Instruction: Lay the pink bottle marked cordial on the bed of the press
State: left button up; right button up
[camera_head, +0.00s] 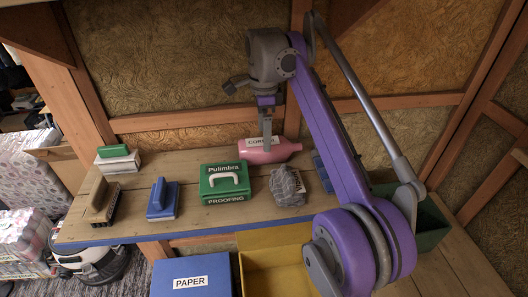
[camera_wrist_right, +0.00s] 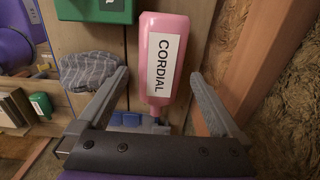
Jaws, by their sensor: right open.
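My right gripper (camera_head: 267,138) points down over the bottle. In the wrist view its fingers (camera_wrist_right: 160,78) are open, one on each side of the bottle's neck end, with gaps showing. I cannot make out a press in either view. My left gripper is out of view.
A yellow bin (camera_head: 270,240) and blue PAPER box (camera_head: 192,270) sit in front. The insulated wall (camera_head: 180,60) is close behind.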

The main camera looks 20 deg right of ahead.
notch_tip(320, 180, down, 3)
jog(key=shift+w, duration=0.1)
jog(key=shift+s+f, duration=0.2)
jog(key=shift+f, duration=0.25)
jog(key=shift+w, duration=0.15)
jog(key=shift+r, duration=0.1)
jog(key=c, duration=1.3)
